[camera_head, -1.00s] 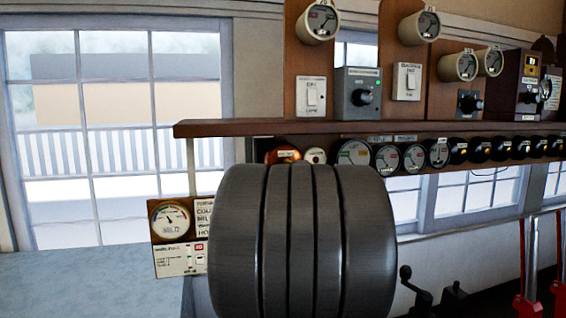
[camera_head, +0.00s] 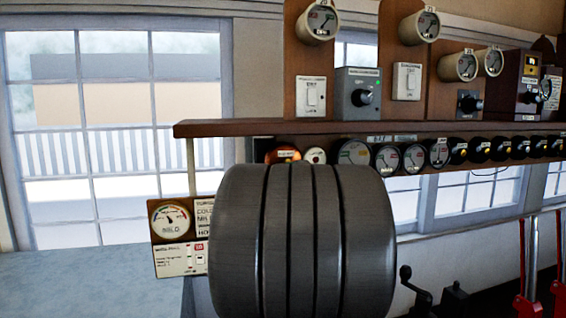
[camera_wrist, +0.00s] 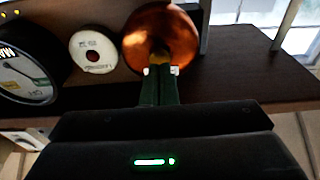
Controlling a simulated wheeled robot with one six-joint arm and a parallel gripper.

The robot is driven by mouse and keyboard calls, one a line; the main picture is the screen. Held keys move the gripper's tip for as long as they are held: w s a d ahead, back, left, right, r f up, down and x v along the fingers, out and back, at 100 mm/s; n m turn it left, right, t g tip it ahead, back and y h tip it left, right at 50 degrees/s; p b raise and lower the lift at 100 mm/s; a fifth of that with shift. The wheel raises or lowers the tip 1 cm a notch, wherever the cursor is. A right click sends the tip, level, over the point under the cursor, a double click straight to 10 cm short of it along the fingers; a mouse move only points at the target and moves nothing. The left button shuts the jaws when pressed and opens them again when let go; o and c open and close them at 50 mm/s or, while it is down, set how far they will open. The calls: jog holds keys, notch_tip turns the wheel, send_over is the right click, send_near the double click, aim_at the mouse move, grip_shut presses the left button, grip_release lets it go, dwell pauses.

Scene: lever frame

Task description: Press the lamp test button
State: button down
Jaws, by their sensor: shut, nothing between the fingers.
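A small round white plate with a dark red centre (camera_wrist: 93,56) shows in the wrist view; it looks like the button, but its lettering is upside down and unreadable. It also shows under the shelf in the head view, as a white disc (camera_head: 315,156). Right of it in the wrist view is a shiny copper-orange dome (camera_wrist: 150,28), also in the head view (camera_head: 282,154). My gripper (camera_wrist: 161,72) is shut and empty, its fingertips overlapping the dome's edge in the picture; contact cannot be told. In the head view my own arm hides the gripper.
A large black-rimmed gauge (camera_wrist: 25,75) stands left of the white plate in the wrist view. The brown shelf (camera_head: 230,129) runs above the row of gauges. A small gauge panel (camera_head: 172,222) hangs lower left. Red-based levers (camera_head: 528,305) stand at far right.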

jog(key=shift+w, duration=0.15)
dwell(0.9)
jog(key=v, duration=0.1)
jog(key=p+v, duration=0.1)
jog(key=v, duration=0.3)
jog(key=shift+r, duration=0.4)
jog(key=b+v, duration=0.1)
jog(key=v, duration=1.3)
jog(key=shift+w+a+r, duration=0.1)
jog(key=shift+a, duration=0.05)
